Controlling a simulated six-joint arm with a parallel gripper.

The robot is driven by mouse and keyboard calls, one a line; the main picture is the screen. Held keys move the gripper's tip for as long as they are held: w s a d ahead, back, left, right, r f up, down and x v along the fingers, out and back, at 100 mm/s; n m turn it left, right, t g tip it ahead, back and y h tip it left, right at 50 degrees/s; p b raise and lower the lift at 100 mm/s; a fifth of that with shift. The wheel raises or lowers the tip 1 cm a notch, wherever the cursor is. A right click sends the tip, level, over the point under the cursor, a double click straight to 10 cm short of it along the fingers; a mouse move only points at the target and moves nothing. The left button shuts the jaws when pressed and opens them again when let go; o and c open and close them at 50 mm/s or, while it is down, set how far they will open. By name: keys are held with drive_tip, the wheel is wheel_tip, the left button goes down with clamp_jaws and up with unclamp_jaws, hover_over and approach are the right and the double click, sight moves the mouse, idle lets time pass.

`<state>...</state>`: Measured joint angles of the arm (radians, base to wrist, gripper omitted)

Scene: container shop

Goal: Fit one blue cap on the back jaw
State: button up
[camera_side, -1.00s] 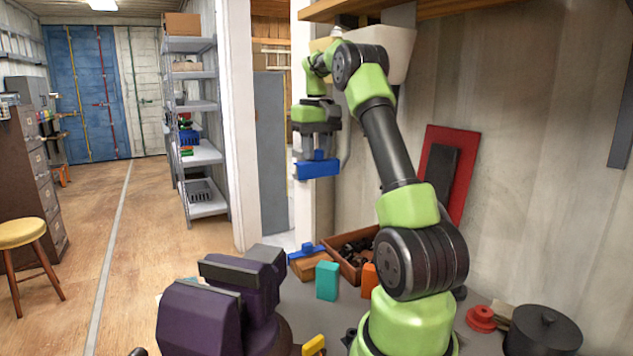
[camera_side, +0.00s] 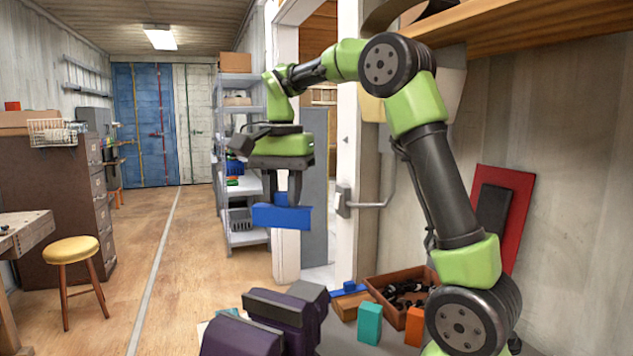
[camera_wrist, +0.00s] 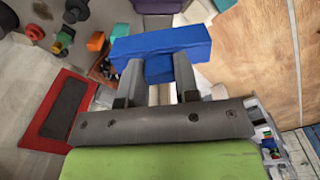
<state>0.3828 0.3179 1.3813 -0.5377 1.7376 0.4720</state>
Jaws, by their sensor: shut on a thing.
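My gripper (camera_side: 283,197) is shut on a blue cap (camera_side: 282,216), a long bar with a raised middle tab. The fingers grip the tab, seen partly between them in the wrist view, where the cap (camera_wrist: 162,42) lies across the fingertips. The purple vise (camera_side: 240,338) stands at the bottom of the side view, partly cut off by the frame. Its jaws carry dark grey strips on top. The held cap hangs well above the vise, apart from it. A second blue cap (camera_side: 349,289) lies on a wooden block behind the vise.
A teal block (camera_side: 369,323), an orange block (camera_side: 415,326) and a wooden box (camera_side: 372,283) of dark parts stand right of the vise. A red board (camera_side: 518,200) leans against the right wall. The space between the cap and vise looks clear.

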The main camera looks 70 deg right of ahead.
drive_tip(key=a+m, duration=0.2)
drive_tip(key=a, duration=0.4)
hover_over(272, 301)
drive_tip(key=shift+f, duration=4.75)
drive_tip(key=shift+f, duration=1.8)
drive_tip(key=shift+d+f, duration=0.1)
drive_tip(key=shift+d, duration=0.1)
drive_tip(key=o, duration=0.9)
drive_tip(key=shift+w, duration=0.1)
